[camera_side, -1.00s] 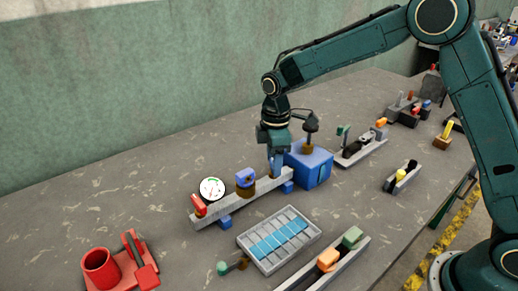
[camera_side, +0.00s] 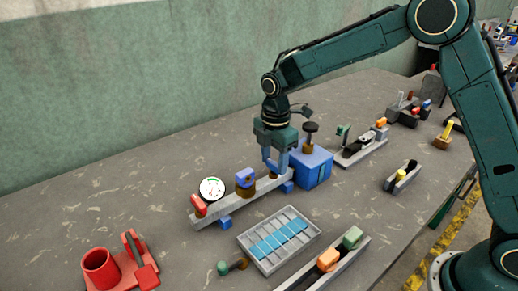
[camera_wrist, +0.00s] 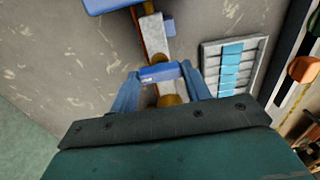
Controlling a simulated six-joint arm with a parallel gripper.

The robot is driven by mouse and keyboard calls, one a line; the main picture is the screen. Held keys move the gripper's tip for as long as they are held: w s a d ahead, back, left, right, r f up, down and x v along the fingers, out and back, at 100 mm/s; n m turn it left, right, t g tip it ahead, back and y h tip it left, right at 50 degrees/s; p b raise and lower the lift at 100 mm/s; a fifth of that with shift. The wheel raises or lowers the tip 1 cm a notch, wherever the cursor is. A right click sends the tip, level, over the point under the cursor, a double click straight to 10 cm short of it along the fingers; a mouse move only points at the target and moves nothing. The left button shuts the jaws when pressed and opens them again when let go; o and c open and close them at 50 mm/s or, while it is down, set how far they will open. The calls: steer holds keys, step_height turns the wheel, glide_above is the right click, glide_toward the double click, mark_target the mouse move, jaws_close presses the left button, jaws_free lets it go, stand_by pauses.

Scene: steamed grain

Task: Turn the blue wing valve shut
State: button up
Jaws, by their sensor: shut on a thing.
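My gripper (camera_side: 276,168) points down over the long grey rail (camera_side: 222,207), close to the blue box (camera_side: 314,168). In the wrist view, its two blue fingers (camera_wrist: 160,80) are shut on the ends of a blue wing valve (camera_wrist: 160,72). The wing lies roughly crosswise to the rail, with a brass part (camera_wrist: 170,100) visible just below it. In the side view the fingers mostly hide this wing. A separate blue piece on a brown base (camera_side: 245,178) stands farther left on the rail.
A round white gauge (camera_side: 212,188) and a red handle (camera_side: 199,205) are at the rail's left end. A dark knob (camera_side: 310,128) rises from the blue box. A grey tray with blue pieces (camera_side: 308,222) lies in front. Bare table lies behind the rail.

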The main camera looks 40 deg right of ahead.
mark_target(274, 163)
steer(key=o, duration=1)
steer(key=shift+c, duration=0.2)
step_height(274, 163, up, 14)
stand_by(0.4)
